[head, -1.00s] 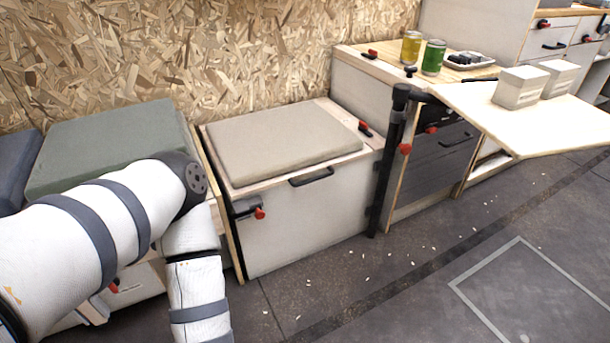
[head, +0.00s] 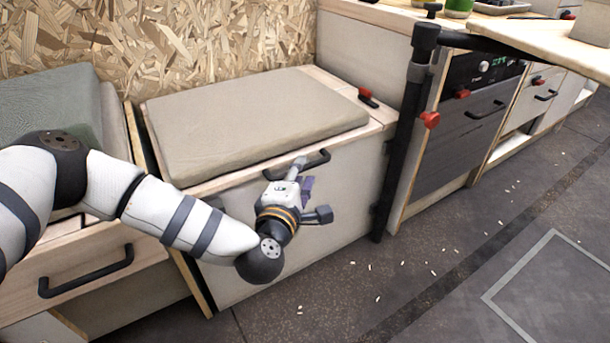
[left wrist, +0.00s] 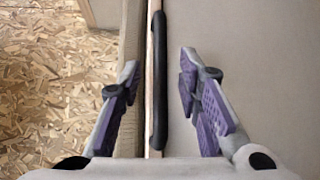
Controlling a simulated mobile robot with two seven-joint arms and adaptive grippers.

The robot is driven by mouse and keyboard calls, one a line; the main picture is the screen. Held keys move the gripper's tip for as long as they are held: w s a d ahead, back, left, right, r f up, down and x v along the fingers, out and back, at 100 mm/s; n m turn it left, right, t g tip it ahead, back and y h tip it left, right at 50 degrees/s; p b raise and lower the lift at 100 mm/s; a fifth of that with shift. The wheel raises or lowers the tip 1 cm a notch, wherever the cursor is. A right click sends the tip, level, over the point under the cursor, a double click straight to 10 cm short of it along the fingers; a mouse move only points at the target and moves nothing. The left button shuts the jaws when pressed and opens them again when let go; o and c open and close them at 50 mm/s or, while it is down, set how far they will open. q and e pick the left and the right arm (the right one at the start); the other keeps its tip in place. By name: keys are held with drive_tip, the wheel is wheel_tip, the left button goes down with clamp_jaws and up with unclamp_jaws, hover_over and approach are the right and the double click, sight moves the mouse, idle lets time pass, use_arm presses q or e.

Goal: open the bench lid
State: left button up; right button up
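The bench lid (head: 372,130) is a wooden board with a beige cushion (head: 255,115) on it, lying flat and closed on the white bench box (head: 352,195). A black bar handle (head: 318,160) is at its front edge; it also shows in the left wrist view (left wrist: 159,85). My left gripper (head: 303,176) is at the front of the bench by the handle. In the left wrist view its purple-padded fingers (left wrist: 158,76) are spread, one on each side of the handle, with gaps visible. My right gripper is not in view.
A red clip (head: 367,97) sits on the right of the bench top. A black post (head: 407,130) with a red knob stands just right of the bench. A drawer with a black handle (head: 86,272) is at left. The floor (head: 420,270) in front is clear except for small white bits.

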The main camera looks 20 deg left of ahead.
use_arm(q)
drive_tip(key=w, duration=0.2)
drive_tip(key=shift+w+a+f+b, duration=0.15)
drive_tip(key=shift+w+b, duration=0.2)
drive_tip(key=shift+w, duration=0.05)
clamp_jaws()
